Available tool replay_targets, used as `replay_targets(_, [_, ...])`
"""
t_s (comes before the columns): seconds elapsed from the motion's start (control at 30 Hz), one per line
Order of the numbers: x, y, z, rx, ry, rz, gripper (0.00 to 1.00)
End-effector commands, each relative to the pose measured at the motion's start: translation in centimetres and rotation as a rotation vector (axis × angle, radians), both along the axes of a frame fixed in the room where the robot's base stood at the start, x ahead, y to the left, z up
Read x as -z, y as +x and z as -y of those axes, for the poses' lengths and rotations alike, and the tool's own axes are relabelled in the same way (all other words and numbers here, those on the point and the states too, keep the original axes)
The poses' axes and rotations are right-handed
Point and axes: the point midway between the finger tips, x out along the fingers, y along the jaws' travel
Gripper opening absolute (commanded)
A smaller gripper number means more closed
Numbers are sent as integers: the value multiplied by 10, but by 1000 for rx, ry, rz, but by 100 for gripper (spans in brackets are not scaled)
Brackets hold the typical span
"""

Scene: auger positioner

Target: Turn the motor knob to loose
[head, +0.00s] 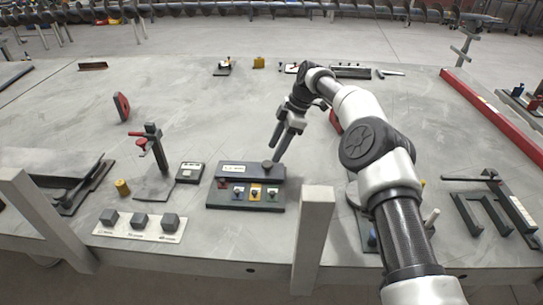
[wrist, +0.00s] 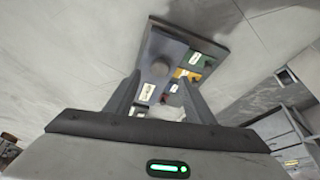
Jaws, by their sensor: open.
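A dark control panel (head: 216,199) lies on the grey table near its front edge. A round dark knob (head: 267,165) stands at its rear right; this knob also shows in the wrist view (wrist: 160,68). Several smaller controls on coloured plates, one of them yellow (wrist: 187,73), sit beside it. I cannot read which control is labelled motor, nor any loose mark. My gripper (head: 275,153) is open and empty, pointing down just above the round knob. In the wrist view the knob shows between the fingertips; whether they touch it I cannot tell.
A small black-and-white box (head: 190,172), a dark stand with a red clamp (head: 152,150) and a white strip with grey cubes (head: 125,233) are left of the panel. A pale post (head: 313,235) rises in front. The table behind is mostly clear.

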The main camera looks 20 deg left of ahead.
Motion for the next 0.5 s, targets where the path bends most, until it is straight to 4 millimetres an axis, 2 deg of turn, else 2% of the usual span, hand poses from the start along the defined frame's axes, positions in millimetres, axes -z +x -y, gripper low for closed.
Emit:
replay_targets(0.03, [-16,3,5,2,1,4,49])
replay_targets(0.3, [-83,14,27,2,1,2,49])
replay_targets(0.4, [-99,16,34,2,-2,0,49])
replay_targets(0.5, [-107,18,38,1,-1,0,49])
